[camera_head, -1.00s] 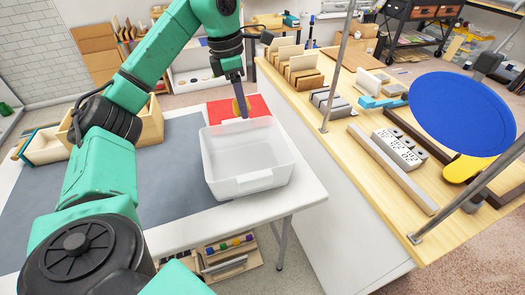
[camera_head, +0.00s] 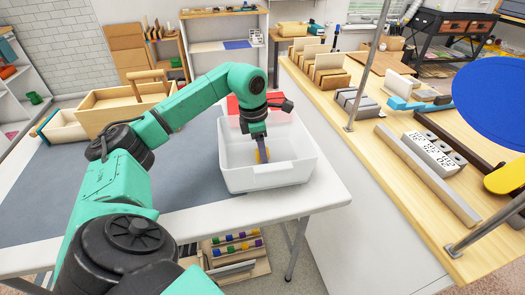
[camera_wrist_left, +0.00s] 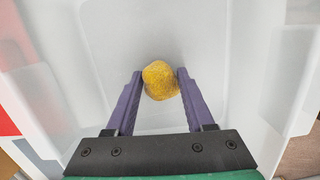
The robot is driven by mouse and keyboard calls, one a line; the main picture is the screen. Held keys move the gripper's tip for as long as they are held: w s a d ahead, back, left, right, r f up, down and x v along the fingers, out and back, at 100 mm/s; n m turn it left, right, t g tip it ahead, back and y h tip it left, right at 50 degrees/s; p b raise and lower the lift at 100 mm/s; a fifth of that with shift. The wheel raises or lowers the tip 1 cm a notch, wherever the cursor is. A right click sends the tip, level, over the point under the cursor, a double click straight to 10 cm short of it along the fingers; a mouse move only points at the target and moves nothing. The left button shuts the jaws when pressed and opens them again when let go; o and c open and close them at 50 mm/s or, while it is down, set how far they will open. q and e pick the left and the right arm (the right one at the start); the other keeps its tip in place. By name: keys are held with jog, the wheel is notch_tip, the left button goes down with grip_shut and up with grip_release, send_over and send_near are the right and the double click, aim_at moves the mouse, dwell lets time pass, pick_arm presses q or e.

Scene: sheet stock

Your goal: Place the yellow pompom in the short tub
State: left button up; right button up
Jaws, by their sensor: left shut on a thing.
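The yellow pompom (camera_wrist_left: 160,80) is between the two purple fingers of my left gripper (camera_wrist_left: 158,84), which is shut on it. The short tub (camera_head: 238,178) is a translucent white box on the table. The fingers reach down inside its walls, with the tub's floor behind the pompom in the wrist view. I cannot tell whether the pompom touches the floor. My right gripper is not in view.
A red sheet (camera_head: 242,104) lies behind the tub. A wooden tote (camera_head: 115,101) stands at the back left of the table. A wooden bench (camera_head: 375,140) with blocks and a metal post stands to the right. The grey mat (camera_head: 190,175) is clear left of the tub.

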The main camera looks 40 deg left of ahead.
aim_at(256, 153)
pick_arm(q)
jog(key=o, duration=1.3)
jog(key=shift+r, duration=0.2)
jog(key=r, duration=0.4)
jog(key=s+r+p, duration=0.1)
jog(key=r, duration=0.2)
jog(key=a+r, duration=0.1)
jog(key=r, duration=0.3)
jog(key=shift+s+r+p, duration=0.2)
jog(key=shift+r+p, duration=0.15)
